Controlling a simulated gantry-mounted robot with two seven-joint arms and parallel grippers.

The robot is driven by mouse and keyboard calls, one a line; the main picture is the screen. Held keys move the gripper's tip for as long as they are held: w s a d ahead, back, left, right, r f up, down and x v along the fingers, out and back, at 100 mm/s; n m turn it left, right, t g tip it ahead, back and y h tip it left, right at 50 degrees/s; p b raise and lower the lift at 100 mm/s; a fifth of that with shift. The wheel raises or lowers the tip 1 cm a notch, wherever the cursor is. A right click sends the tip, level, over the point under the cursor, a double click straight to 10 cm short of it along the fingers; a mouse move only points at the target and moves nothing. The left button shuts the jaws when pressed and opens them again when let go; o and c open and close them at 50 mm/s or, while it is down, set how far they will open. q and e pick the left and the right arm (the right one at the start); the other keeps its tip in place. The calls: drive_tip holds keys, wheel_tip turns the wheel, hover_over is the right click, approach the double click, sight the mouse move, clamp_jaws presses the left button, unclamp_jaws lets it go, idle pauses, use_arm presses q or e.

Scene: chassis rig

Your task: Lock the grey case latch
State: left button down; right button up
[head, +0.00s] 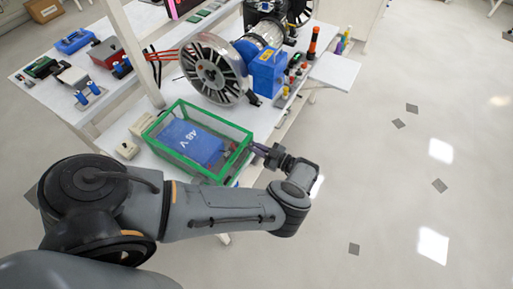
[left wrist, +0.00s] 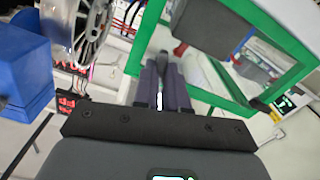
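The case (head: 208,117) is a clear box with a green frame, with a blue block marked 48 V inside. In the left wrist view its green frame (left wrist: 222,87) fills the upper right. A dark grey piece (left wrist: 195,22) by the frame, just beyond my fingers, may be the grey latch; its position cannot be told. My left gripper (head: 258,149) is at the case's right side, close to the green rim. In the left wrist view its fingers (left wrist: 161,72) are nearly together with a thin slit between them, and I see nothing held. My right gripper is out of view.
A large spoked wheel (head: 214,70) and a blue block (head: 268,72) stand behind the case. An orange-and-black tool (head: 313,42) stands at the table's right. The floor to the right is clear.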

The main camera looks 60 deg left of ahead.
use_arm(q)
drive_tip(key=m+b, duration=0.1)
drive_tip(key=m, duration=0.2)
drive_tip(key=shift+w+a+b, duration=0.1)
drive_tip(key=shift+b, duration=0.3)
drive_tip(key=c, duration=1.2)
unclamp_jaws()
